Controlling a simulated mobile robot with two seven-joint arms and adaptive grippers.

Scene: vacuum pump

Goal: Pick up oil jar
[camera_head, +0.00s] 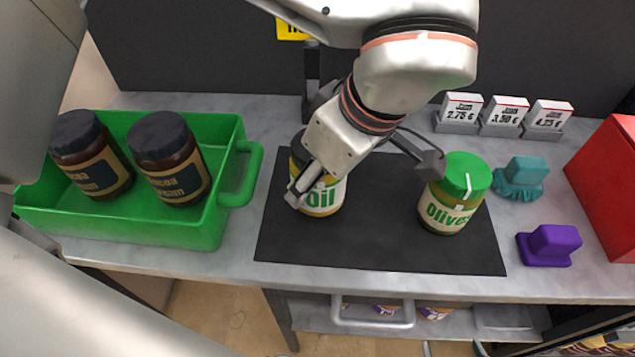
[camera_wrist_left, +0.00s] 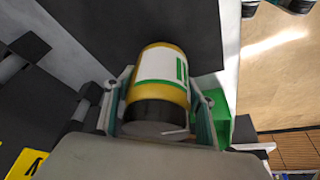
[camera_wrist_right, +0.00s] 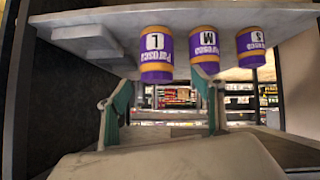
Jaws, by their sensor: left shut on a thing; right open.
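The oil jar (camera_head: 328,197), yellow with a white label and green lettering, is at the left part of the black mat (camera_head: 380,255). I cannot tell whether it touches the mat. My left gripper (camera_head: 305,187) reaches down to it and partly hides its top. In the left wrist view the oil jar (camera_wrist_left: 162,75) lies between the two fingers of the left gripper (camera_wrist_left: 158,100), its dark lid toward the palm; the fingers are shut on it. My right gripper (camera_wrist_right: 162,98) is open and empty in the right wrist view; I cannot make it out in the head view.
An olive jar (camera_head: 452,205) with a green lid stands right on the mat. A green crate (camera_head: 215,225) holds two dark jars. Teal (camera_head: 522,175) and purple (camera_head: 550,245) blocks, price signs (camera_head: 505,115) and a red box (camera_head: 610,180) are right. Purple-labelled jars (camera_wrist_right: 155,55) face my right gripper.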

